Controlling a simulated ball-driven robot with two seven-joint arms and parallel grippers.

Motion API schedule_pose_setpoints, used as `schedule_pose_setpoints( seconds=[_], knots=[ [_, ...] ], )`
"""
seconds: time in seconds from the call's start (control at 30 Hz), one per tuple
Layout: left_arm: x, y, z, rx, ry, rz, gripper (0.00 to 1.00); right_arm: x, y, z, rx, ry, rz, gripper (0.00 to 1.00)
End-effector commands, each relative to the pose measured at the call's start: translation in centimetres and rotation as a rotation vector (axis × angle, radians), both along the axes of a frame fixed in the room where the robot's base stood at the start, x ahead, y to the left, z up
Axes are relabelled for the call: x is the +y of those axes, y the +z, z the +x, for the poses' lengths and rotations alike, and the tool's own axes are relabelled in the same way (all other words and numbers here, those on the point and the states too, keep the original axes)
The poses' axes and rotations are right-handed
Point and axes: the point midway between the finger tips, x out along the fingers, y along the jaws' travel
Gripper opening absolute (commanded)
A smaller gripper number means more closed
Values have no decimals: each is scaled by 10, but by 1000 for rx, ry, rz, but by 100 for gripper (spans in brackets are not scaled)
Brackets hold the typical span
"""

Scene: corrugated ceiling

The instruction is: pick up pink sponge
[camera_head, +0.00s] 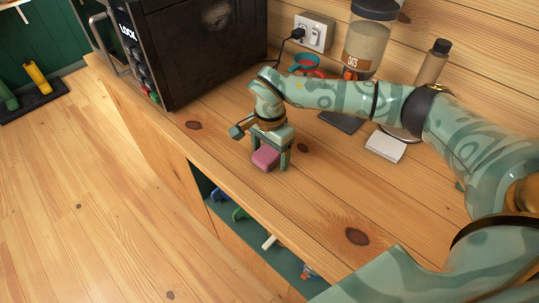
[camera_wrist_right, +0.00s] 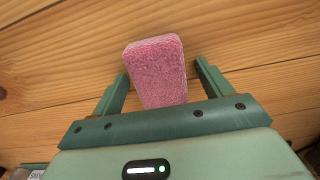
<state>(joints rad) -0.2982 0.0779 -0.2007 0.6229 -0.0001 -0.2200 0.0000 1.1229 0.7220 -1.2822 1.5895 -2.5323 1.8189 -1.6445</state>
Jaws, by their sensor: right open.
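The pink sponge (camera_head: 265,158) lies on the wooden counter (camera_head: 330,215) near its front edge. My right gripper (camera_head: 270,162) is open above the sponge, with its two fingers pointing down on either side of it. In the right wrist view the sponge (camera_wrist_right: 157,70) lies between the open fingers of the gripper (camera_wrist_right: 163,82), with gaps at both sides. Its near end is hidden behind the gripper body. My left gripper is not in view.
A dark oven (camera_head: 205,50) stands left of the arm. An open shelf (camera_head: 250,225) lies below the counter edge.

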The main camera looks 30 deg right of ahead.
Motion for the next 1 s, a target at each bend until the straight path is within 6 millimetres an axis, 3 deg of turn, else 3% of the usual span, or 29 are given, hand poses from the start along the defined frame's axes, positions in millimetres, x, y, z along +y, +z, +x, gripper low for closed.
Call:
schedule_pose_setpoints(
  seconds=[0.13,0.3,0.67,0.93,1.0],
  knots=[
    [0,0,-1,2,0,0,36,0,1,0,-1,0,0,78],
    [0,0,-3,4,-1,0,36,0,1,0,-1,0,0,31],
    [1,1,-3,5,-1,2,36,0,4,1,-2,0,1,31],
    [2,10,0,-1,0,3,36,0,38,2,-7,-1,-1,31],
    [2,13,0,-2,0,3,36,11,48,-2,-5,4,2,31]
  ],
)
